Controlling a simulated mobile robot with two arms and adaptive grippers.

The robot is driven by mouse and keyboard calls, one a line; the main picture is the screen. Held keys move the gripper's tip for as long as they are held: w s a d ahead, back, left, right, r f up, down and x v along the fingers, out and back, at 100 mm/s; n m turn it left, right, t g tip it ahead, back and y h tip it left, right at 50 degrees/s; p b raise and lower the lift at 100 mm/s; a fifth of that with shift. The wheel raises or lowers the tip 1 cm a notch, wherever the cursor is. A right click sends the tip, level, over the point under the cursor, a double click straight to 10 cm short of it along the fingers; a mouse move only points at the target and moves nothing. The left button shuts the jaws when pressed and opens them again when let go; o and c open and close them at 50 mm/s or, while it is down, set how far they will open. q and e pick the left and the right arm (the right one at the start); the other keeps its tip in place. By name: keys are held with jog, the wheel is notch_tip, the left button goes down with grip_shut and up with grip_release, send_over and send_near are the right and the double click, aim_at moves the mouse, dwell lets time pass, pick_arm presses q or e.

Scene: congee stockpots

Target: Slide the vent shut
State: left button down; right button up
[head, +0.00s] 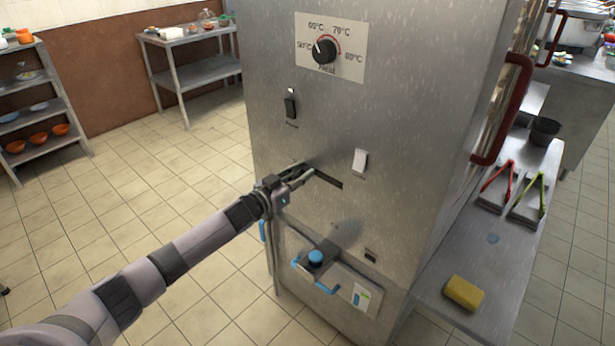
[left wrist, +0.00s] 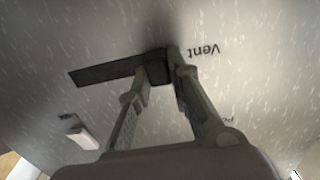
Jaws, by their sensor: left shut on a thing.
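The vent is a dark horizontal slot (head: 328,180) in the front of a tall steel cabinet (head: 410,110). In the left wrist view the slot (left wrist: 100,73) runs leftward from a black slider tab (left wrist: 158,68), beside an upside-down "Vent" label. My left gripper (head: 303,174) reaches in from the left at the slot's left end. In the left wrist view my left gripper (left wrist: 158,76) is shut on the slider tab, one finger on each side. In the head view the fingers hide the tab. My right gripper is not in view.
A white switch (head: 360,162), a black switch (head: 290,107) and a temperature dial (head: 325,50) are on the same panel. A blue knob (head: 315,258) sits lower down. A red handle (head: 505,110) sticks out at the right.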

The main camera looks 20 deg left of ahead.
pick_arm(q)
jog(key=shift+a+r, duration=0.1)
jog(key=shift+a, duration=0.15)
jog(key=c, duration=1.5)
grip_release()
jog(key=shift+w+a, duration=0.1)
jog(key=v, duration=1.2)
